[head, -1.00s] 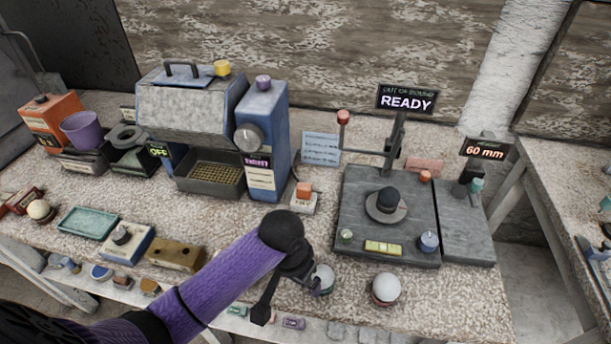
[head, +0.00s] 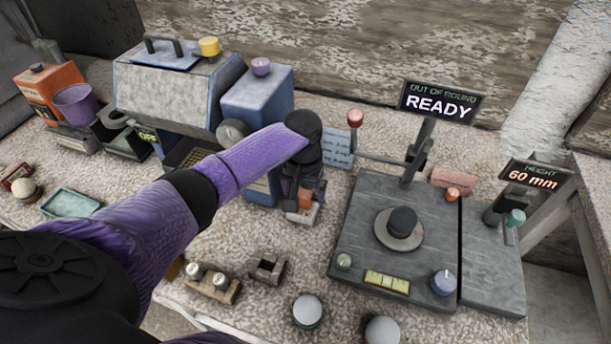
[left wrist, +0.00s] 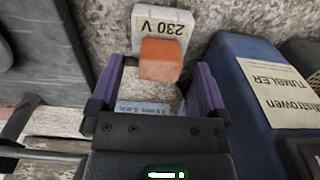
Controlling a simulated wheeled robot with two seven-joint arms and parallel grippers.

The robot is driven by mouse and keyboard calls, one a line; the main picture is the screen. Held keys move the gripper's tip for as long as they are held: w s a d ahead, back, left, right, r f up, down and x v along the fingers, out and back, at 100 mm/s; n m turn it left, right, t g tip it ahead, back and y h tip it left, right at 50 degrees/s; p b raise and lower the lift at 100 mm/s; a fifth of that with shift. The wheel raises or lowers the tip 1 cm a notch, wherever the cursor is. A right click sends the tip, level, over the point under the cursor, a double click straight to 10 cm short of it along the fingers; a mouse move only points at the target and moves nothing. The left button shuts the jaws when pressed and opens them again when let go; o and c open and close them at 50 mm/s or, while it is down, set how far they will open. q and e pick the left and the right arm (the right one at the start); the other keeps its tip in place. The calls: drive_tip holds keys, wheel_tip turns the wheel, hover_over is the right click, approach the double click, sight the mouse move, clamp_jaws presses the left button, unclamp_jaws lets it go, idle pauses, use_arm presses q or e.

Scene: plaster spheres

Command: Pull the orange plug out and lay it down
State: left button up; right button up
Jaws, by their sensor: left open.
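The orange plug (left wrist: 160,60) sits in a white socket block (left wrist: 158,22) marked 230 V in the left wrist view. In the head view the orange plug (head: 305,197) shows partly below my left gripper (head: 304,190), beside the blue tumbler housing. My left gripper (left wrist: 156,85) is open, with one purple finger on each side of the plug and gaps between fingers and plug. I cannot tell how far above the plug the fingertips are. My right gripper is not in view.
The blue tumbler (left wrist: 245,80) stands close beside the gripper. The grey gauge plate (head: 360,240) with a READY sign (head: 437,102) is to the right. White spheres (head: 308,310) sit near the front. Speckled bench (head: 255,300) is partly free in front of the socket.

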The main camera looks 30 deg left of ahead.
sight(303, 193)
use_arm(q)
drive_tip(key=shift+f, duration=0.75)
clamp_jaws()
drive_tip(key=shift+r+p, duration=2.6)
drive_tip(key=shift+p, duration=0.1)
drive_tip(key=shift+f, duration=0.1)
